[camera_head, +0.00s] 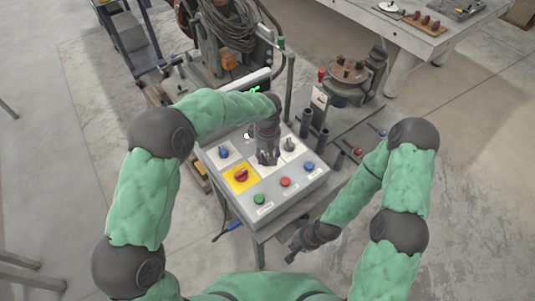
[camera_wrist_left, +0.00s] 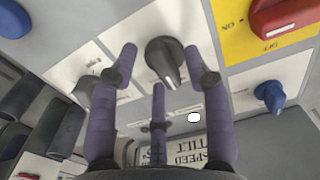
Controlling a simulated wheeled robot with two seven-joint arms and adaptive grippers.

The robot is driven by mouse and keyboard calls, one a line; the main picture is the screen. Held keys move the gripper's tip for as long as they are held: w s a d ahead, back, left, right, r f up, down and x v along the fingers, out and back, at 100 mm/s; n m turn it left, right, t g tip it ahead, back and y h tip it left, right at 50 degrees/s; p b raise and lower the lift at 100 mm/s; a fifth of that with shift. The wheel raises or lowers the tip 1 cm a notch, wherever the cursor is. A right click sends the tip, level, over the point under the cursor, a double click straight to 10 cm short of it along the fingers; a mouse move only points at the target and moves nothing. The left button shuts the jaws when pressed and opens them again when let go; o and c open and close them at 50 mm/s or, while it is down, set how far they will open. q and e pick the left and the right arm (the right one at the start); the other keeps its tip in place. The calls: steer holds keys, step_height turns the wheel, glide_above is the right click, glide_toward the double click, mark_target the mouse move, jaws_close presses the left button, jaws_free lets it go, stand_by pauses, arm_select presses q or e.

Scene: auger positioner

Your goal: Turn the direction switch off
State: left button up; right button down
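The control panel (camera_head: 225,185) carries several switches, and which is labelled direction cannot be read. My left gripper (camera_head: 268,160) is over the panel's upper middle and hides the switch beneath it. In the left wrist view a black rotary knob (camera_wrist_left: 164,60) lies between the spread fingers of the left gripper (camera_wrist_left: 160,66). The fingers are open, and contact with the knob cannot be told.
A red switch (camera_head: 241,175) sits on a yellow plate marked ON and OFF. Green (camera_head: 259,199), red (camera_head: 285,182) and blue (camera_head: 309,167) buttons line the panel's near edge. A display with green digits (camera_head: 255,90) stands behind. Dark upright tubes (camera_head: 306,122) stand at the right.

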arm_select(q)
step_height(320, 180, up, 12)
stand_by(0.6)
stand_by(0.5)
